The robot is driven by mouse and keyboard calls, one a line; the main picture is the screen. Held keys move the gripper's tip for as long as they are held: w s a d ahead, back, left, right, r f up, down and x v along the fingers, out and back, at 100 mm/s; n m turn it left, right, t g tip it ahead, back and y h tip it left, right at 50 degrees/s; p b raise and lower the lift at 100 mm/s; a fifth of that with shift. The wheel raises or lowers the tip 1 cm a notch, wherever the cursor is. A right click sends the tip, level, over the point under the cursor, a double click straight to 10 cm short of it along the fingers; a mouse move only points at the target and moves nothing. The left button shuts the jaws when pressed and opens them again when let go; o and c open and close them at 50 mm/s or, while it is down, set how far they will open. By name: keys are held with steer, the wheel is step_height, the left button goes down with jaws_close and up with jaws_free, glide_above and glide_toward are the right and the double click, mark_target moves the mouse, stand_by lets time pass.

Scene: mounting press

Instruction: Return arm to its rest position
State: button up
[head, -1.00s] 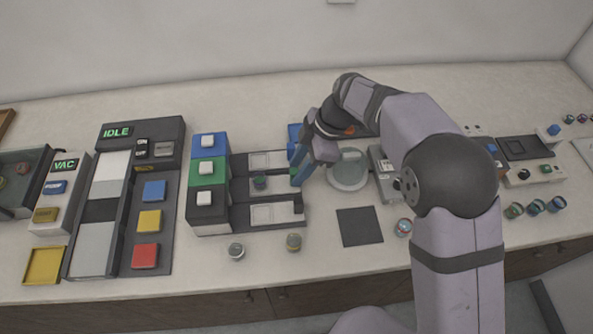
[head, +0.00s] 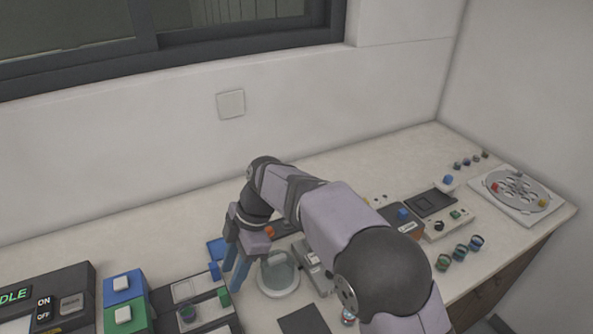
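My gripper (head: 236,266) shows in the head view with its blue fingers pointing down, above the bench between the grey slotted fixture and the round glass-topped dish. The fingers look spread a little apart, with nothing visible between them. My arm reaches in from the lower right and covers part of the middle of the bench.
The round dish (head: 279,284) stands just right of my fingers. Blue and green button boxes (head: 124,288) stand at lower left. Several small cups (head: 460,252) and a white plate with a disc (head: 516,193) lie to the right. The back wall has a window.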

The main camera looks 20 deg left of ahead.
steer(key=w+d+r+m+t+p, duration=0.1)
steer(key=w+d+r+m+p, duration=0.2)
steer(key=d, duration=0.4)
steer(key=w+d+r+m+h+p, duration=0.1)
steer(key=d+r+m+p, duration=0.15)
steer(key=d+m, duration=0.35)
steer(key=w+d+r+m+t+p, duration=0.1)
steer(key=d+r+m+p, duration=0.2)
steer(key=d, duration=0.5)
steer(key=s+d+r+m+p, duration=0.1)
steer(key=s+d+m+p, duration=0.2)
steer(key=d+m, duration=0.2)
steer(key=s+d+r+m+h+p, duration=0.1)
steer(key=s+d+m+p, duration=0.2)
steer(key=d, duration=0.6)
steer(key=s+d+r+m+t+h+p, duration=0.1)
steer(key=s+d+m+p, duration=0.2)
steer(key=s+d+m, duration=0.2)
steer(key=d+m, duration=0.1)
steer(key=d, duration=0.2)
steer(key=shift+r+m, duration=0.3)
steer(key=shift+m, duration=0.1)
steer(key=shift+s+a, duration=0.1)
step_height(320, 180, down, 5)
steer(key=b, duration=0.5)
steer(key=shift+f, duration=0.15)
